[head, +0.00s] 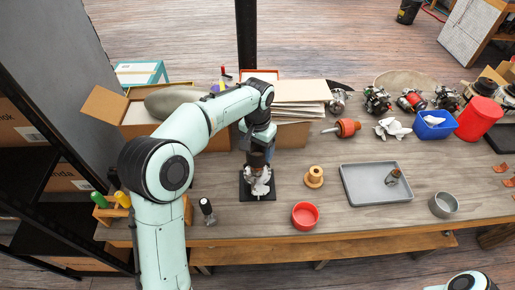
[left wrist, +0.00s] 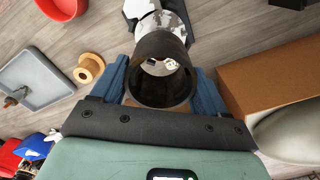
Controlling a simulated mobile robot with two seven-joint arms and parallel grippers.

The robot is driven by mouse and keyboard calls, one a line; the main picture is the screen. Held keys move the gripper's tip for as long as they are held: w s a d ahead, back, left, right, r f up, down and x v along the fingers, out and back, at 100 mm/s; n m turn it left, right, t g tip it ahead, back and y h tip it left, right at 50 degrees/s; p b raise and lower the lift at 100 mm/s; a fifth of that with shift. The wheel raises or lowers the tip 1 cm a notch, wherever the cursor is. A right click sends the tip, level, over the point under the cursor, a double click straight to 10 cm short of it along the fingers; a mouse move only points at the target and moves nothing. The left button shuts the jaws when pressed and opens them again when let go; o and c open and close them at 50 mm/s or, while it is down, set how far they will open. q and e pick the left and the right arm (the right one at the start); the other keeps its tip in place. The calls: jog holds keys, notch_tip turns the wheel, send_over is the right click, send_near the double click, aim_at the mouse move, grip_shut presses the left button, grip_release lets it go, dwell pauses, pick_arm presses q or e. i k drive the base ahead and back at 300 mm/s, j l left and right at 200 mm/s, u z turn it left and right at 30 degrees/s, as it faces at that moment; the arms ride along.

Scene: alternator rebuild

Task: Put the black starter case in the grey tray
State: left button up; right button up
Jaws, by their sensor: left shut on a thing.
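The black starter case (head: 257,159) is a dark open tube. In the left wrist view the case (left wrist: 163,45) sits between the blue fingers of my left gripper (left wrist: 160,85), which is shut on it. In the head view my left gripper (head: 258,143) points down above a silver metal part (head: 258,184) on a black square base (head: 246,193). I cannot tell whether the case touches the silver part. The grey tray (head: 362,198) lies flat to the right, with a small brownish cylinder (head: 393,177) in it. My right gripper is out of view.
A wooden spool (head: 314,177) and a red bowl (head: 305,216) lie between the base and the tray. A grey cup (head: 443,205) stands right of the tray. Cardboard boxes (head: 292,134) are behind the gripper. The tray's left half is clear.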

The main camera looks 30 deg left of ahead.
aim_at(360, 185)
jog(key=i+l, duration=0.1)
jog(key=l, duration=0.25)
jog(key=i+l, duration=0.15)
jog(key=l, duration=0.2)
jog(key=i+l, duration=0.1)
jog(key=l, duration=0.25)
jog(key=i+l, duration=0.15)
jog(key=l, duration=0.15)
jog(key=i+l, duration=0.1)
jog(key=l, duration=0.25)
